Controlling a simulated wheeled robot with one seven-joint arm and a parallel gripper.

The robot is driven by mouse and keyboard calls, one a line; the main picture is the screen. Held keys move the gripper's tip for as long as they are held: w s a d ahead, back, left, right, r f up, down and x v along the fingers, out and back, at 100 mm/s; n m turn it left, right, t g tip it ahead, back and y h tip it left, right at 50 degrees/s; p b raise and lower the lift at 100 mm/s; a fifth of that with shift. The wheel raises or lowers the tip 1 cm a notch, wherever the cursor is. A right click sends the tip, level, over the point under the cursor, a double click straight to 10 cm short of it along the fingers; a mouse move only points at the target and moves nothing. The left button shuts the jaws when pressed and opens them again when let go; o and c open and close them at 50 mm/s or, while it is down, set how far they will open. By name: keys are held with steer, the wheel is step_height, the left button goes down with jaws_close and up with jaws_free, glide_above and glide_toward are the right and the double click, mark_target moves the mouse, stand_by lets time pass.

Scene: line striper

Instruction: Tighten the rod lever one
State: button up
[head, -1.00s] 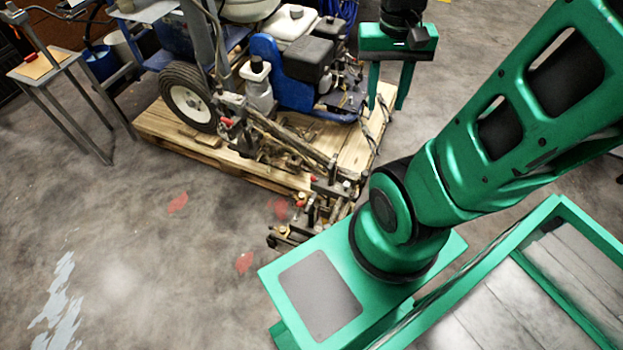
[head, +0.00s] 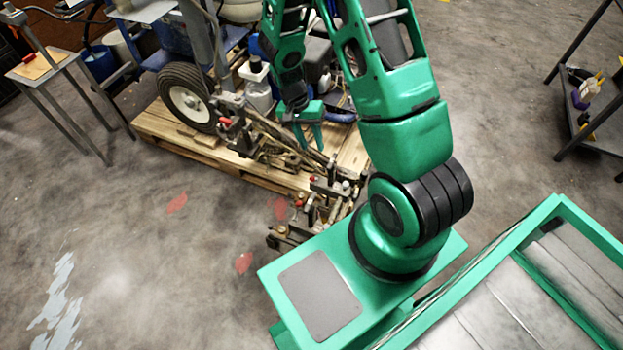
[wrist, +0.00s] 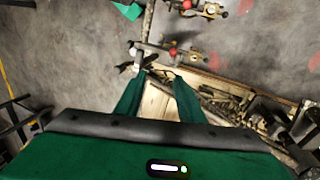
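The line striper (head: 262,95) stands on a wooden pallet, with a long rod assembly reaching out toward my base. Several small levers with red knobs sit along it. One red knob (head: 226,121) is near the wheel and another (head: 299,203) is near the outer end. I cannot tell which is rod lever one. In the wrist view, a red-knobbed lever (wrist: 173,51) lies just beyond my fingertips, and another red knob (wrist: 187,5) is at the top edge. My gripper (head: 310,147) is open and empty above the rod assembly; its spread fingers also show in the wrist view (wrist: 160,77).
The wooden pallet (head: 175,128) lies under the machine. A small metal stand (head: 60,75) is at the left, and a dark shelf (head: 590,140) with items is at the right. The concrete floor (head: 110,240) at lower left is clear.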

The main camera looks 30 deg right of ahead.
glide_toward(312, 179)
steer(key=x, duration=1.1)
steer(key=shift+w+d, duration=0.15)
steer(key=shift+w, duration=0.15)
jaws_close()
